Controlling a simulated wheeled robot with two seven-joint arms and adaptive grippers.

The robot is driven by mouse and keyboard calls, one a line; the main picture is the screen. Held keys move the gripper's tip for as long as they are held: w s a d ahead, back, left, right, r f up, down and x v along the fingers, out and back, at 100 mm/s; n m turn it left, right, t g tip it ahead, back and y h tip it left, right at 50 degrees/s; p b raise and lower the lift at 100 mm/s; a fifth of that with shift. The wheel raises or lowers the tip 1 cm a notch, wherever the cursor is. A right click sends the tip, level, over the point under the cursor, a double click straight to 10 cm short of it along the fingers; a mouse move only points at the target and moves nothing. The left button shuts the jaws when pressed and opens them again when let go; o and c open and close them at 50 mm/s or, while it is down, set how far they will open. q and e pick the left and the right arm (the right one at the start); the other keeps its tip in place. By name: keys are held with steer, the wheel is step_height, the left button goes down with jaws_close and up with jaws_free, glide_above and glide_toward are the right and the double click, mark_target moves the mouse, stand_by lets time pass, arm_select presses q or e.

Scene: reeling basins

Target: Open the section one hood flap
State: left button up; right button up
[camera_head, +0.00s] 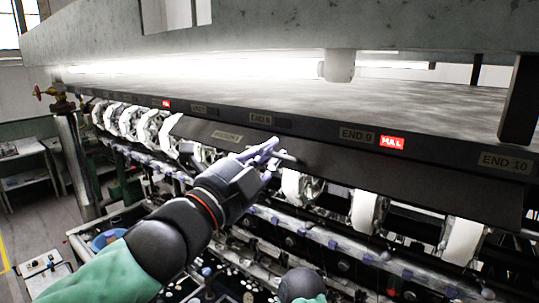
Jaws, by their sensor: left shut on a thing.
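The fingers hide most of that bar and part of the panel. The flap hangs sloping down, with white reels showing below it. My right gripper is out of view; only a bit of my right arm shows at the bottom.
Another dark flap (420,185) hangs to the right, below the END 9 label (357,136) and a red tag (392,143). White reels (365,208) and rails (345,245) lie below. A brass valve (62,100) on a pipe stands at left. The hood top (330,95) overhangs.

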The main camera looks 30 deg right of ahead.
arm_select(q)
steer(key=shift+a+r, duration=0.1)
steer(key=shift+r, duration=0.15)
steer(key=shift+r+p, duration=1.95)
steer(key=shift+r, duration=0.1)
steer(key=o, duration=0.5)
steer(key=shift+o, duration=0.2)
steer(key=b+v, duration=0.1)
steer(key=v, duration=1.2)
steer(key=shift+s+a+f, duration=0.2)
steer(key=shift+a+f, duration=0.05)
steer(key=shift+f, duration=0.1)
